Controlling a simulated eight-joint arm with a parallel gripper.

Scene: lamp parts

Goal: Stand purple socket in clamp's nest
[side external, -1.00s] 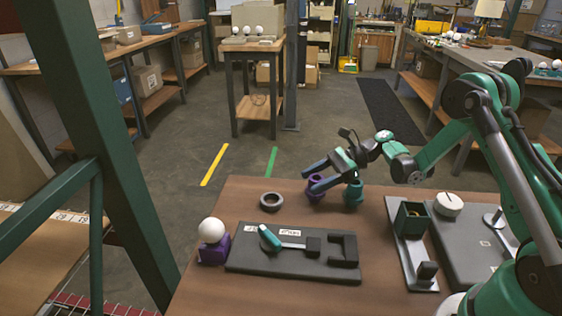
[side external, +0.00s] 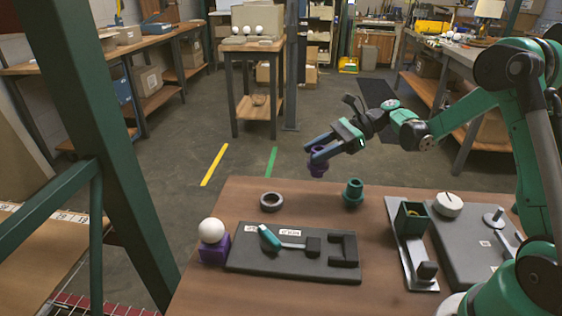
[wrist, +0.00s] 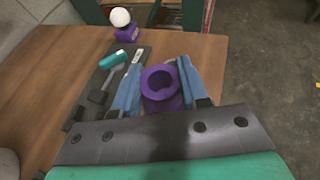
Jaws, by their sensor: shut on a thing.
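My gripper (side external: 322,151) is shut on the purple socket (side external: 317,167) and holds it upright in the air above the table's back edge. In the wrist view the purple socket (wrist: 161,84) sits between the two blue fingers, its round opening towards the camera. The clamp (side external: 300,250) lies on a dark grey plate at the table's front middle, with a teal-handled lever and a black U-shaped nest (side external: 343,250) at its right end. The nest looks empty. The clamp's plate also shows in the wrist view (wrist: 104,78), left of the socket.
A teal socket (side external: 353,194) stands on the table below and right of my gripper. A dark ring (side external: 271,202) lies behind the clamp. A white bulb (side external: 211,230) sits on a purple block (side external: 214,250) at left. A green box fixture (side external: 411,217) stands at right.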

